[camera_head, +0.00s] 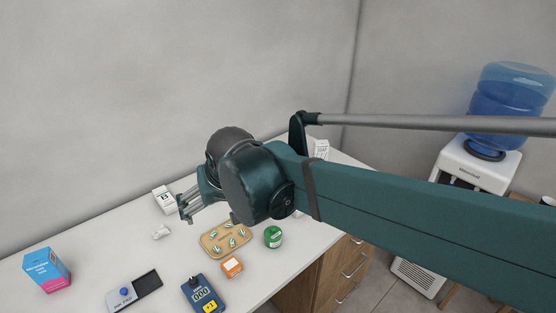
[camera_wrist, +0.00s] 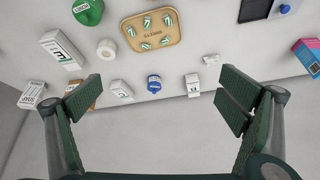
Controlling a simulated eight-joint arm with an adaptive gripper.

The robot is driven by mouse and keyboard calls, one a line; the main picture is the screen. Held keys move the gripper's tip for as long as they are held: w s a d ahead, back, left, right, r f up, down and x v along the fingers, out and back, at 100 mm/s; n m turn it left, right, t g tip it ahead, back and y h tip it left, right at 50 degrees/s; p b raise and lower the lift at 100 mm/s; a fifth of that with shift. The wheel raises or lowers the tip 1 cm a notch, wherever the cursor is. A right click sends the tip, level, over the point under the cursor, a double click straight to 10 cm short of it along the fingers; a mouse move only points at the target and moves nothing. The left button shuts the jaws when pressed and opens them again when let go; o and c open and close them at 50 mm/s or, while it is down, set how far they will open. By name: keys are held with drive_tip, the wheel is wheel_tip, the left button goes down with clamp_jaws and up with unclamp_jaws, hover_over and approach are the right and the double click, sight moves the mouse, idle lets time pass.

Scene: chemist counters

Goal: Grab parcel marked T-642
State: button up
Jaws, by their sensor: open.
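My gripper (camera_head: 188,205) reaches over the white counter (camera_head: 95,245) from the right. In the wrist view my gripper (camera_wrist: 158,92) is open, with nothing between its fingers. A brown, parcel-like thing (camera_wrist: 74,86) shows at the left finger in the wrist view, mostly hidden behind that finger. I cannot read any mark on it, and T-642 is not legible anywhere. The brown thing cannot be made out in the head view, where my arm covers part of the counter.
White boxes (camera_wrist: 60,48) (camera_wrist: 192,85), a blue-labelled jar (camera_wrist: 154,84) and a tape roll (camera_wrist: 106,48) are around. A wall closes the back.

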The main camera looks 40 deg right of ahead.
drive_tip(key=w+d+r+m+g+h+p, duration=0.25)
drive_tip(key=w+d+m+p, duration=0.45)
drive_tip(key=w+d, duration=1.15)
drive_tip(key=w+d+f+m+g+p, duration=0.1)
drive_tip(key=w+d+f+m, duration=0.2)
drive_tip(key=d, duration=0.4)
drive_tip(key=w+d+f+m+g+p, duration=0.1)
drive_tip(key=w+d+f+m+p, duration=0.1)
drive_tip(key=d+f, duration=0.4)
drive_tip(key=w+d+f+m+g+p, duration=0.1)
drive_tip(key=w+d+f+m+p, duration=0.1)
drive_tip(key=d, duration=0.7)
drive_tip(key=shift+w+d+f+m+g+h, duration=0.2)
drive_tip(key=shift+w+f+m, duration=0.25)
drive_tip(key=shift+f, duration=0.15)
drive_tip(key=shift+w+d+f+m+g+h, duration=0.1)
drive_tip(key=shift+w+f+m+g+h, duration=0.05)
drive_tip(key=shift+w+f+m, duration=0.35)
drive_tip(key=shift+s+a, duration=0.1)
drive_tip(key=shift+f, duration=0.1)
drive_tip(key=shift+x, duration=1.25)
drive_tip(key=shift+f, duration=0.1)
